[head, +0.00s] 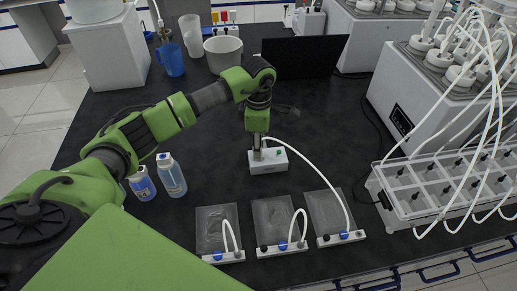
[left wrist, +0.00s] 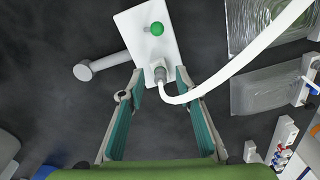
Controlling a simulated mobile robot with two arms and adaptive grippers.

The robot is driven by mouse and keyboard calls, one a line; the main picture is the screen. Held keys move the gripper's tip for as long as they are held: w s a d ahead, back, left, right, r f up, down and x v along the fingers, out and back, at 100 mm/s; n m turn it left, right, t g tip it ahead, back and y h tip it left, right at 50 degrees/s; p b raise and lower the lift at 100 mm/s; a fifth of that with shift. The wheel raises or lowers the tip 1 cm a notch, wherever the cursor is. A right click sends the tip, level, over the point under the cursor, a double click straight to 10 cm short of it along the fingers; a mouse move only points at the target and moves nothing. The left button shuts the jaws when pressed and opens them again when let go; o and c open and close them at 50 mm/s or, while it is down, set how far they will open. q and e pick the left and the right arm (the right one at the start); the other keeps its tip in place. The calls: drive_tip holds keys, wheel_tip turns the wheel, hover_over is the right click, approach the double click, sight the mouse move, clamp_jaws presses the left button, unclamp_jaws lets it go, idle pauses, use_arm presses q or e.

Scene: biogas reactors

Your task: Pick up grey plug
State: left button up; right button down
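The grey plug (left wrist: 159,74) is a small ribbed fitting at the end of a white tube (left wrist: 240,65). It sits at the near end of a small white box (head: 268,160) with a green knob, which also shows in the left wrist view (left wrist: 137,28). My left gripper (head: 257,152) points down over this box. In the left wrist view its fingers (left wrist: 160,86) are spread apart, with the plug between or just beyond their tips; contact is not visible. In the head view the gripper hides the plug. My right gripper is not in view.
Three clear bags (head: 215,228) (head: 272,222) (head: 327,212) with white tubes lie in front. Two bottles (head: 171,177) (head: 142,184) stand at left. A tube-filled rack (head: 440,190) and a white bath unit (head: 430,100) stand at right.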

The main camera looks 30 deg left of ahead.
use_arm(q)
clamp_jaws()
drive_tip(key=shift+r+b, duration=0.35)
drive_tip(key=shift+b, duration=0.05)
wheel_tip(320, 180, up, 2)
drive_tip(key=shift+r+b, duration=0.15)
drive_tip(key=shift+b, duration=0.8)
drive_tip(key=s+d+r+b, duration=0.3)
drive_tip(key=s+d+r, duration=0.5)
drive_tip(key=s+r, duration=0.2)
drive_tip(key=shift+s+d, duration=0.25)
drive_tip(key=shift+s, duration=0.4)
drive_tip(key=shift+r, duration=0.25)
drive_tip(key=shift+r+p, duration=0.9)
drive_tip(key=shift+r, duration=0.25)
